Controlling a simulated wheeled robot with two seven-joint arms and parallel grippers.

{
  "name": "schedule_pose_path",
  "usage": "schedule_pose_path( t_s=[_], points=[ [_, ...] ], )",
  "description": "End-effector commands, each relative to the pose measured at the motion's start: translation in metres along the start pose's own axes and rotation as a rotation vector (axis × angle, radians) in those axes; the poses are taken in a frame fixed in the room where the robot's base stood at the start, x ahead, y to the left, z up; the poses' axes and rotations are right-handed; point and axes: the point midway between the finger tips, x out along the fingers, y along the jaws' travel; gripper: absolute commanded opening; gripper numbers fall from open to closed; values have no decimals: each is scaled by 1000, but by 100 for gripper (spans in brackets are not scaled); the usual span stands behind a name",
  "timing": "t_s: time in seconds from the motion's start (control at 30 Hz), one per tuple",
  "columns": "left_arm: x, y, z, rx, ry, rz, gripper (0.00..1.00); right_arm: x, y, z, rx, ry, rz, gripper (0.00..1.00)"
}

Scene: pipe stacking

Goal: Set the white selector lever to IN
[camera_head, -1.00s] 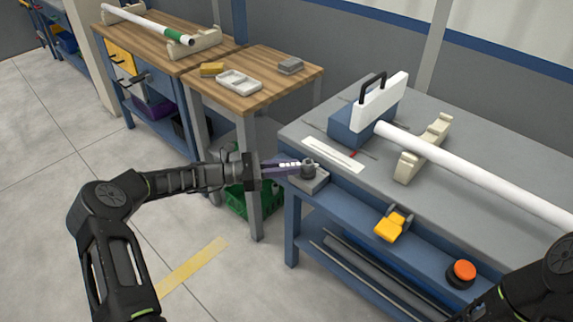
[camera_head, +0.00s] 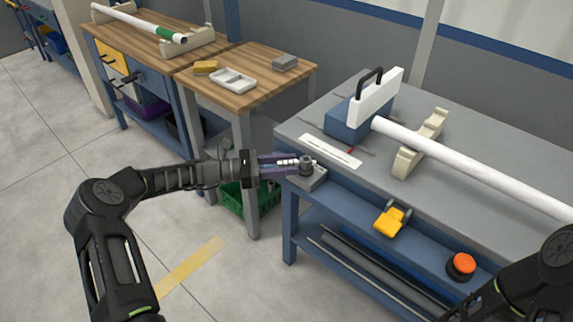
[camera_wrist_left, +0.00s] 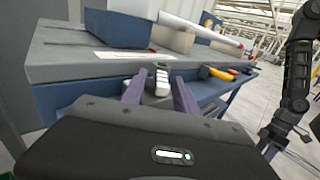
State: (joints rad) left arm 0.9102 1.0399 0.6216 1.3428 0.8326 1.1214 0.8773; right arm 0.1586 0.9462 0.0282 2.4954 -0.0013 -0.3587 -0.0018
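The white selector lever (camera_head: 288,161) sticks out to the left from a dark round hub on a small grey selector block (camera_head: 309,182) at the bench's left front corner. My left gripper (camera_head: 292,163) reaches it from the left, with its purple fingers either side of the lever. In the left wrist view, the lever (camera_wrist_left: 162,84) stands between the two spread fingers (camera_wrist_left: 160,90), with visible gaps, so the gripper looks open around it. Lettering by the selector is too small to read. My right arm shows at the lower right; its gripper is out of view.
A blue clamp block with a white plate (camera_head: 372,100) holds a long white pipe (camera_head: 470,165), which rests on a beige cradle (camera_head: 420,145). A yellow pedal-like part (camera_head: 389,221) and an orange button (camera_head: 463,263) sit along the bench front. A wooden table (camera_head: 245,90) stands behind left.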

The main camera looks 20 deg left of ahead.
Motion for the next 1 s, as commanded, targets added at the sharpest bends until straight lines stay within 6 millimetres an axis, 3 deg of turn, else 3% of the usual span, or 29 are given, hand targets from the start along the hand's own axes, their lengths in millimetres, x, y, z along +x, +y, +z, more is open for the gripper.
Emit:
schedule_pose_path(
  t_s=[0.23,0.6,1.0],
  points=[
    [-14,1,-1,1,1,2,35,2,1,0,0,0,0,65],
    [-70,1,-1,0,1,1,35,6,3,0,-1,0,0,65],
    [-78,0,0,0,0,0,35,7,3,0,0,0,0,65]
  ],
)
